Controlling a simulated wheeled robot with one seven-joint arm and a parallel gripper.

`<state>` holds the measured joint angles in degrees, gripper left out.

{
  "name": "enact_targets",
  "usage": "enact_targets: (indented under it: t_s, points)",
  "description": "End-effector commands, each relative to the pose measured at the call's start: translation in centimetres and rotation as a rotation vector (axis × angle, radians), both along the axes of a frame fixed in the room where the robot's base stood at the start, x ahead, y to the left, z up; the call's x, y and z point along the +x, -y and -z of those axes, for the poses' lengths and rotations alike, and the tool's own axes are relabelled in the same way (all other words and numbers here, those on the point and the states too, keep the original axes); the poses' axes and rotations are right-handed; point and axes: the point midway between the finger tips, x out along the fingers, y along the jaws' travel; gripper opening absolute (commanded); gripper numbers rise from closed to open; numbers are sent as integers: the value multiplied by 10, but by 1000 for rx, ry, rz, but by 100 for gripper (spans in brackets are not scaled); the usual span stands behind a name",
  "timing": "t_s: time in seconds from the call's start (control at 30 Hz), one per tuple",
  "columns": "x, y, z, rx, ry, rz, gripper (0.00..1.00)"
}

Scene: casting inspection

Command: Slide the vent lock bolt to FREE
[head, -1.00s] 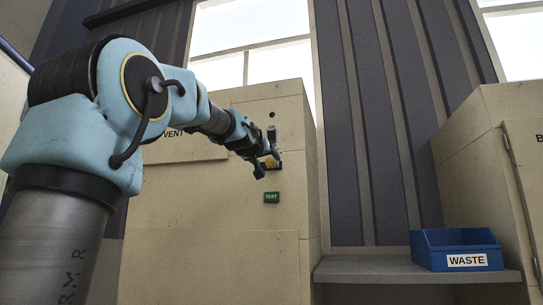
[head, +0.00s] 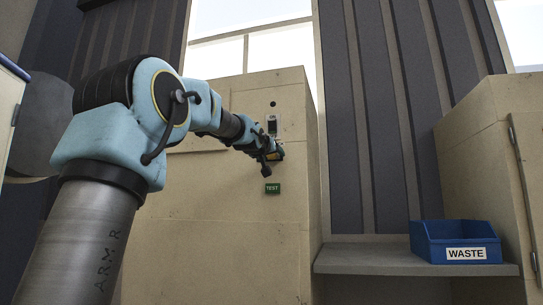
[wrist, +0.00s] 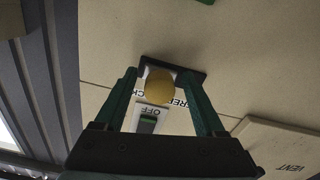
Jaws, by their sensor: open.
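The vent lock bolt has a round yellow knob (wrist: 159,86) on a dark plate (wrist: 190,76) on the beige cabinet's front. In the wrist view my gripper (wrist: 159,76) is open, one finger on each side of the knob. I see gaps between the knob and both fingers. Letters beside the knob, partly hidden, read "CK" on the left and "FREE" on the right. In the head view my gripper (head: 273,157) is at the cabinet front, largely covering the bolt.
A switch marked OFF (wrist: 148,121) sits close by the bolt. A green TEST label (head: 272,188) is below my gripper. A VENT panel (wrist: 285,145) stands out from the cabinet front. A blue WASTE bin (head: 465,243) sits on a grey shelf (head: 400,262) at right.

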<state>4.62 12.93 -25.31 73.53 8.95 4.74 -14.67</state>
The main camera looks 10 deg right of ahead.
Motion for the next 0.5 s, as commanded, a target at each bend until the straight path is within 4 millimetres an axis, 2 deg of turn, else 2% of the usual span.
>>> enact_targets:
  t_s: [0.1,0.5]
  points:
    - [0,0,0,0,0,0,71]
    - [0,0,0,0,0,0,26]
